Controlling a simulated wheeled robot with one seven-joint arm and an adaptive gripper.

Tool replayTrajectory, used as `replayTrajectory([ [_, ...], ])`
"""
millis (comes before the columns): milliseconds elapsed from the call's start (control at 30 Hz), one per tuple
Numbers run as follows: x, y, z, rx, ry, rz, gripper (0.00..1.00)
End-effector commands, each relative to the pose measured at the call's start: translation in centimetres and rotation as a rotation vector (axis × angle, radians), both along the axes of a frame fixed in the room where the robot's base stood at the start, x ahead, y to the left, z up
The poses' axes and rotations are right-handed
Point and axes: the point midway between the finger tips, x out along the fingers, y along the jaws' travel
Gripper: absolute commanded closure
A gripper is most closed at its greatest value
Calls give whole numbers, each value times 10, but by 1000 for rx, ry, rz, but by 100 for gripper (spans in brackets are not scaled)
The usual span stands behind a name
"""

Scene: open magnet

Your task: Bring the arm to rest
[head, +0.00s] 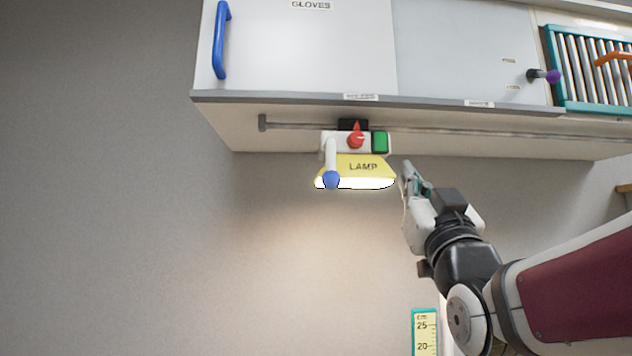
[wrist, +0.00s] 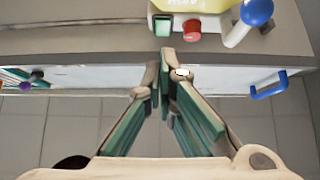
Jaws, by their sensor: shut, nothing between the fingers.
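My gripper (head: 408,170) is raised in front of the wall, just right of the lamp and below the cupboard. Its fingers are shut with nothing between them; the closed fingertips (wrist: 166,58) also show in the wrist view. The yellow lamp (head: 362,168) hangs under the cupboard and is lit. On its mount are a red knob (head: 355,138), a green button (head: 380,142) and a white lever with a blue ball end (head: 331,180). In the head view the gripper looks apart from the lamp.
A wall cupboard (head: 300,50) with a blue handle (head: 221,40) is above, with a metal rail (head: 480,133) beneath it. A teal rack (head: 590,75) is at the upper right. A teal-edged scale (head: 425,332) shows below. The wall at left is clear.

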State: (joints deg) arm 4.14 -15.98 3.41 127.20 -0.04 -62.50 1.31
Motion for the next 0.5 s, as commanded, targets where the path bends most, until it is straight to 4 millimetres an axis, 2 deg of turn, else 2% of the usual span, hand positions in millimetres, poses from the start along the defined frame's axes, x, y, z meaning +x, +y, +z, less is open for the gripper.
replayTrajectory([
  [333, 1, 0, -2, 0, 14, 0, 100],
  [433, 3, 0, -12, -1, 82, -2, 100],
  [500, 6, 0, -28, 0, 174, -4, 100],
])
